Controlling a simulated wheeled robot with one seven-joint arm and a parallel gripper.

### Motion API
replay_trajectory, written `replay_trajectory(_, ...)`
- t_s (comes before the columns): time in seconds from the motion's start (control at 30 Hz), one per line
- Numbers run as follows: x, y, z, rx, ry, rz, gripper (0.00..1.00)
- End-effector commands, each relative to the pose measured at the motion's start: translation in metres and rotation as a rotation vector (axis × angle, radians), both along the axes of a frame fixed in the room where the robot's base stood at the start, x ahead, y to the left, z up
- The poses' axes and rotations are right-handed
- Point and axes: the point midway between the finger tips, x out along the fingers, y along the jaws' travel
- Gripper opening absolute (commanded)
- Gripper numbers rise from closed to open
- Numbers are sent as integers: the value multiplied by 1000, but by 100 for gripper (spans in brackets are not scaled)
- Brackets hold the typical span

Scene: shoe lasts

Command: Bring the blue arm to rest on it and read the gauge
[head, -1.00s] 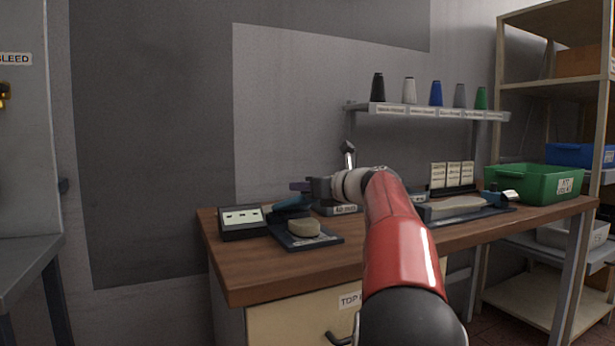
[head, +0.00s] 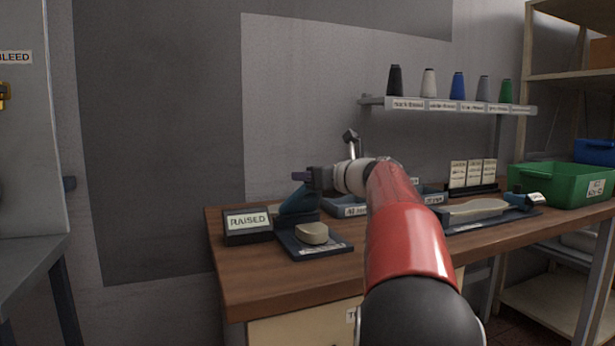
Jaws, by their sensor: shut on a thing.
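The blue arm (head: 297,202) is tilted up from its dark base (head: 302,249), on the left part of the wooden bench. A beige rounded piece (head: 313,233) lies on the base, below and apart from the arm. The exact contact is small and partly hidden by the gripper.
Behind my gripper are a labelled blue-grey tray (head: 350,208) and a small lamp-like metal piece (head: 350,138). To the right are a dark tray with a pale sole shape (head: 475,207), cards (head: 472,174) and a green bin (head: 560,184). Thread cones stand on the shelf (head: 450,104).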

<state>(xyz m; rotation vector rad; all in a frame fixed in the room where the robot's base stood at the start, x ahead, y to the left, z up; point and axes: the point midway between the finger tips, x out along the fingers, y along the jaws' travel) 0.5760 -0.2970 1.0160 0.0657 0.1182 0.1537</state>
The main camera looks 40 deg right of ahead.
Motion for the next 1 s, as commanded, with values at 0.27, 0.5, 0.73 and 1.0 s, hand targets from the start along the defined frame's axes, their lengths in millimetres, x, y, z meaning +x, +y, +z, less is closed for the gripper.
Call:
replay_trajectory(0.27, 0, -2, -2, 1, 3, -2, 41)
replay_trajectory(0.5, -1, -1, -1, 1, 2, -1, 41)
replay_trajectory(0.73, -27, -6, 1, -1, 2, -6, 41)
replay_trajectory(1.0, -67, -12, 5, 0, 3, -4, 41)
